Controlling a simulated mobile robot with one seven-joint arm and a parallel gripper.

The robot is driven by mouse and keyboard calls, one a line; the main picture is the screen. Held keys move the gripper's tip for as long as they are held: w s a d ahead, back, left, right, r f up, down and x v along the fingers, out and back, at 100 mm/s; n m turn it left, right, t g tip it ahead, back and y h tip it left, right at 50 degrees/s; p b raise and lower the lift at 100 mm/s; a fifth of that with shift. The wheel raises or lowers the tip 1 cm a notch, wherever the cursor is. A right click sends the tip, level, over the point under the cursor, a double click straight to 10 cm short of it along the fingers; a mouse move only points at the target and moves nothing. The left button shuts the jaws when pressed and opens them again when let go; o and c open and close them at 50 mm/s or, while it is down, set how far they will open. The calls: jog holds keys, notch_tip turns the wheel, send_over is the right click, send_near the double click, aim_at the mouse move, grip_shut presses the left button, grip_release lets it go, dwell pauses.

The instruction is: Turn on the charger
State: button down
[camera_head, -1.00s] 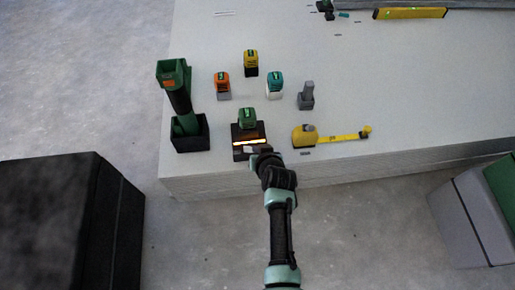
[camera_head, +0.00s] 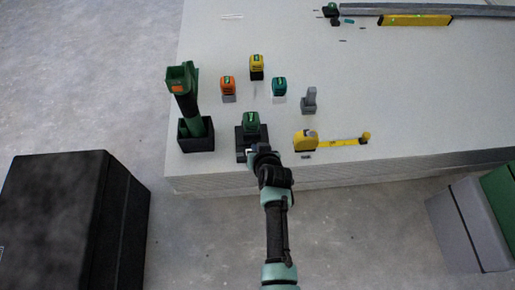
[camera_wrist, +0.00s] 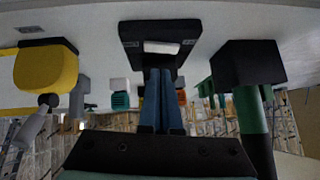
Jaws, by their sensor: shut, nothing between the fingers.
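A green tool in a black holder (camera_head: 197,142) stands left of the charger; a yellow tape measure (camera_head: 305,141) lies to the right. A black box (camera_head: 60,215) is on the floor at left.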

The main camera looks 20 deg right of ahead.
jog(key=d+p+v, duration=0.1)
jog(key=p+v, duration=0.4)
jog(key=v, duration=0.6)
jog(key=shift+w+a+r, duration=0.3)
jog(key=shift+a, duration=0.05)
jog(key=s+f+t+b, duration=0.1)
jog(key=t+b, duration=0.1)
jog(key=b, duration=0.4)
jog(key=f+t+h+b, duration=0.1)
jog(key=f+b, duration=0.1)
jog(key=b, duration=0.5)
jog(key=s+f+t+h+b, duration=0.1)
jog(key=f+t+b, duration=0.1)
jog(key=b, duration=0.5)
jog(key=shift+s+a+f+m+t, duration=0.1)
jog(key=shift+s+f+m+t, duration=0.1)
jog(key=shift+s+m+t, duration=0.1)
jog(key=shift+w+f, duration=0.1)
